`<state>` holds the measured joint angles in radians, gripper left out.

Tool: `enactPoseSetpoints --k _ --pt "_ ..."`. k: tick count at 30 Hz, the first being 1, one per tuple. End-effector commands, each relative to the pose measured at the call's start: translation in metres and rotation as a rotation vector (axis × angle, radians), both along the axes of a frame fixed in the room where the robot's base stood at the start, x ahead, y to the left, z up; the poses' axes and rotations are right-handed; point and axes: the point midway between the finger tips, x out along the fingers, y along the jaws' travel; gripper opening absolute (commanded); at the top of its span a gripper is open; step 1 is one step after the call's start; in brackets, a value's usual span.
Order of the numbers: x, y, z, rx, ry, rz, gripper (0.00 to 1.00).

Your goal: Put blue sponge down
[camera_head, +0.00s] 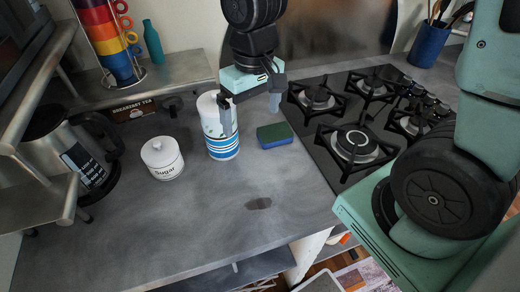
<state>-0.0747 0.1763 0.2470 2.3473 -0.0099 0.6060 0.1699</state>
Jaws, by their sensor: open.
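The blue sponge (275,135) lies flat on the grey counter (200,225), between the paper towel roll and the stove, with a dark green top and blue sides. My gripper (251,104) is above and just left of the sponge, pointing down. Its two fingers are spread apart with nothing between them that I can make out. The left finger overlaps the towel roll in the picture; I cannot tell whether they touch.
A white and blue paper towel roll (221,146) stands beside my gripper. A sugar jar (162,158) and a kettle (72,145) are further left. The gas stove (345,160) is on the right.

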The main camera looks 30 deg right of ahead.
Motion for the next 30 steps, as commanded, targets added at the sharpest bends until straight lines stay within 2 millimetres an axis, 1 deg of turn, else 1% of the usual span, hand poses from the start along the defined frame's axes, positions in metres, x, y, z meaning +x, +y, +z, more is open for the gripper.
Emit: enactPoseSetpoints --k 1,2,3,6,9,10,12,15,30 --pt "-0.025 0.023 0.009 0.004 -0.008 0.098 1.00" --pt "-0.039 0.033 0.013 0.007 -0.010 0.148 1.00" --pt "-0.057 0.044 0.017 0.010 -0.012 0.213 1.00" --pt "-0.098 0.063 0.024 0.013 -0.014 0.352 1.00" --pt "-0.127 0.072 0.027 0.013 -0.017 0.450 1.00" --pt "-0.133 0.073 0.028 0.012 -0.018 0.470 1.00" --pt "-0.142 0.075 0.029 0.012 -0.019 0.505 1.00" --pt "-0.148 0.076 0.029 0.011 -0.019 0.523 1.00" --pt "-0.147 0.076 0.029 0.011 -0.019 0.520 1.00"
